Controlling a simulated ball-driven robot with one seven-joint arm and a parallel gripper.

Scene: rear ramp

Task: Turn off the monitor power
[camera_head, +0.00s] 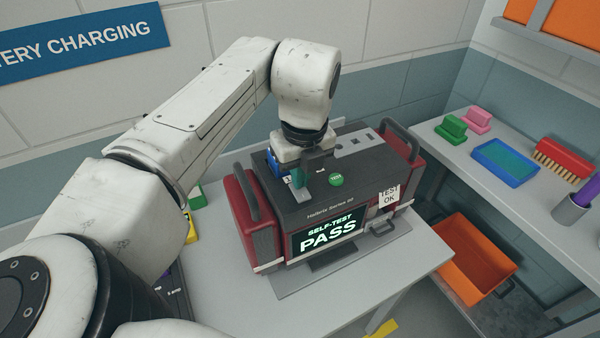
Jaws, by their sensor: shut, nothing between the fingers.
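The monitor (318,208) is a dark grey box with red side pouches and a handle at its right. It stands on a grey mat on the white table. Its lit screen (327,234) reads "SELF-TEST PASS" in green and white. A round green button (336,180) sits on its top face. My gripper (304,182) is shut and empty, pointing down over the monitor's top, just left of the green button. It hides part of the top. I cannot tell whether the fingertips touch the surface. A blue and white patch (273,163) shows left of the gripper.
A "TEST OK" tag (389,195) hangs at the monitor's right. An orange bin (472,262) is low at right. The right shelf (480,160) holds a blue tray (505,161), a brush (563,159) and pink and green items. My arm crosses the left side.

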